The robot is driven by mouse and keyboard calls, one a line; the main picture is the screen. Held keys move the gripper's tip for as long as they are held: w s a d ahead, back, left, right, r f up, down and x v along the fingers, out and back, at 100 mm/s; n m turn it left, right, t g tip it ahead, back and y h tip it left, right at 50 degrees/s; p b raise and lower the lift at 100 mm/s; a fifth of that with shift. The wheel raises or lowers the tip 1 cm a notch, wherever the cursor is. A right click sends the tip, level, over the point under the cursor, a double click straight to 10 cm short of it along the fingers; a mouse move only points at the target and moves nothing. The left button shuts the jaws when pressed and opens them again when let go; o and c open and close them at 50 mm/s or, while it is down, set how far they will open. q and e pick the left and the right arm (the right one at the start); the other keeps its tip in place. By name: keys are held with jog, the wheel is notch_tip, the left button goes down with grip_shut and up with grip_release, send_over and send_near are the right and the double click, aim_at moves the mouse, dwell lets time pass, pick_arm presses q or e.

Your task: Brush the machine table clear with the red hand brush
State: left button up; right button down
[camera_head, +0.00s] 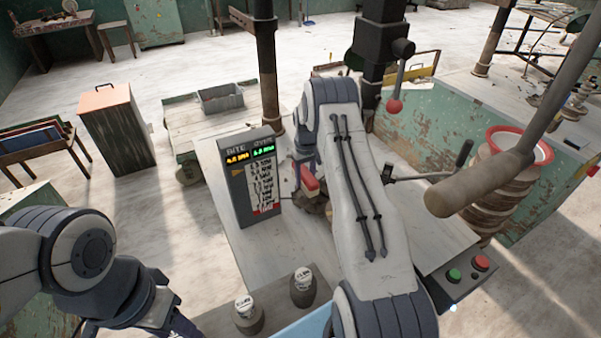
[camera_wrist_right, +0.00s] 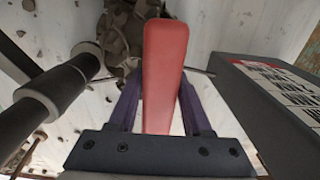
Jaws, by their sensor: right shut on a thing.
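The red hand brush (camera_head: 309,178) is held in my right gripper, beside the pale forearm in the head view. In the right wrist view the red brush handle (camera_wrist_right: 165,70) stands between the two dark fingers of my right gripper (camera_wrist_right: 160,92), which is shut on it. Grey-brown clay trimmings (camera_wrist_right: 124,45) lie heaped on the pale table just beyond the handle. The machine table (camera_head: 285,241) is partly covered by my right arm. The brush's bristles are hidden. My left arm comes in at the lower left; its jaws are out of view.
A dark display box (camera_head: 246,190) stands on the table left of the brush. Two dark weights (camera_head: 303,287) sit near the front edge. A button box (camera_head: 468,274) is at the front right.

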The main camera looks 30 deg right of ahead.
aim_at(301, 202)
jog(key=shift+w+a+f, duration=0.2)
jog(key=shift+a+f, duration=0.2)
jog(key=shift+w+a+f+b, duration=0.1)
jog(key=shift+f+b, duration=1)
jog(key=shift+f, duration=0.7)
jog(key=shift+a+f+b, duration=0.1)
jog(key=shift+f+b, duration=1)
jog(key=shift+f, duration=0.65)
jog(key=c, duration=1.2)
grip_release()
jog(key=shift+c, duration=1.6)
jog(key=shift+f, duration=0.25)
